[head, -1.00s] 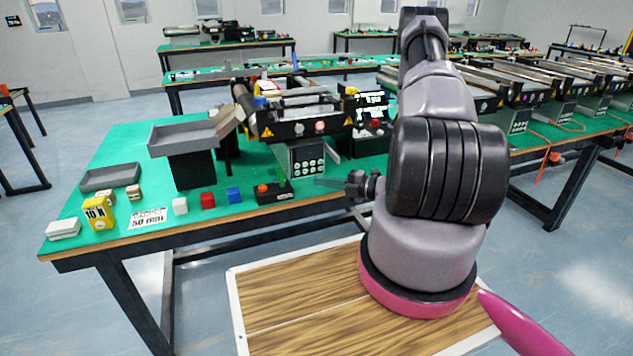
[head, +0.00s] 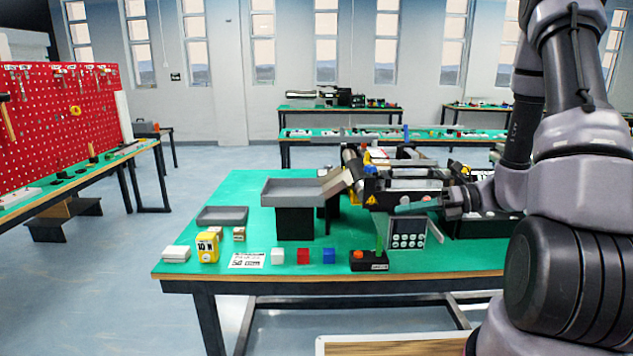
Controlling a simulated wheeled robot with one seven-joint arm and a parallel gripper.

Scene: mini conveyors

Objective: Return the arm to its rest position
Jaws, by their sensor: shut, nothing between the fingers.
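My arm (head: 590,160) fills the right side of the head view, with its dark lower joint near the camera. My gripper (head: 403,208) points left in front of the mini conveyor (head: 405,185), above the green table (head: 215,255). Its fingers look shut, with nothing seen between them. I cannot tell how far they are from the conveyor. The arm hides the table's right end.
A raised grey tray (head: 292,190) and a low grey tray (head: 222,216) stand left of the conveyor. Floor (head: 110,290) is clear at left.

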